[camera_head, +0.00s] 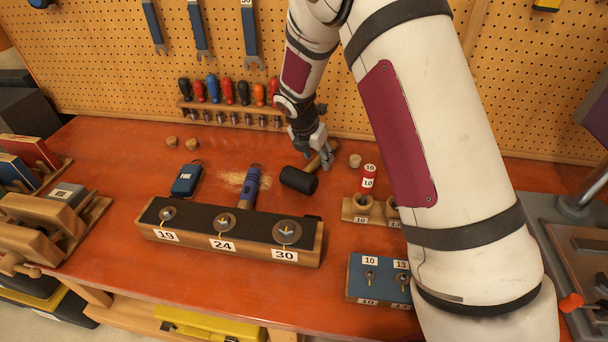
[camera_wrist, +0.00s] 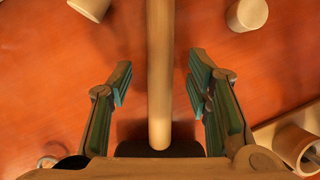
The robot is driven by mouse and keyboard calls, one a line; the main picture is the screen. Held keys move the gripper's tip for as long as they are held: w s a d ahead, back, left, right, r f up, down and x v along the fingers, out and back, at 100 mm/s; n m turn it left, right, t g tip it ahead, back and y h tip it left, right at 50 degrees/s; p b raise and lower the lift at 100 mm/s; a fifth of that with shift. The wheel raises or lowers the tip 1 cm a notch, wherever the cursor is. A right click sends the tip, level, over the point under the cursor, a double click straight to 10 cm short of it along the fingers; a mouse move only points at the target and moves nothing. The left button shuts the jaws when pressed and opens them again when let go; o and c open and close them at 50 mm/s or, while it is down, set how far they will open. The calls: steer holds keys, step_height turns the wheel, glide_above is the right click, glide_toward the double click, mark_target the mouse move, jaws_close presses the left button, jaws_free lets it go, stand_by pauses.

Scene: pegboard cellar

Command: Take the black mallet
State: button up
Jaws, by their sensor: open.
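The black mallet (camera_head: 299,180) lies on the red-brown workbench in the head view, its black head toward the left front and its wooden handle running up to the right. My gripper (camera_head: 322,158) is over the handle, close to the bench. In the wrist view the pale wooden handle (camera_wrist: 160,85) runs down between the two open fingers of my gripper (camera_wrist: 158,85), with a gap on each side. The fingers do not touch it there.
A long block marked 19, 24 and 30 (camera_head: 196,247) stands in front of the mallet. A blue-purple-handled tool (camera_head: 250,186) lies to its left. A screwdriver rack (camera_head: 230,107) stands behind.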

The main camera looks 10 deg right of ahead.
mark_target(317, 158)
steer(key=shift+w+d+f, duration=0.1)
steer(key=shift+w+f, duration=0.05)
steer(key=shift+f, duration=0.2)
jaws_close()
steer(key=shift+r, duration=0.1)
steer(key=shift+r, duration=0.1)
step_height(317, 158, up, 10)
steer(key=p, duration=0.2)
steer(key=c, duration=0.6)
jaws_free()
steer(key=shift+c, duration=0.2)
jaws_close()
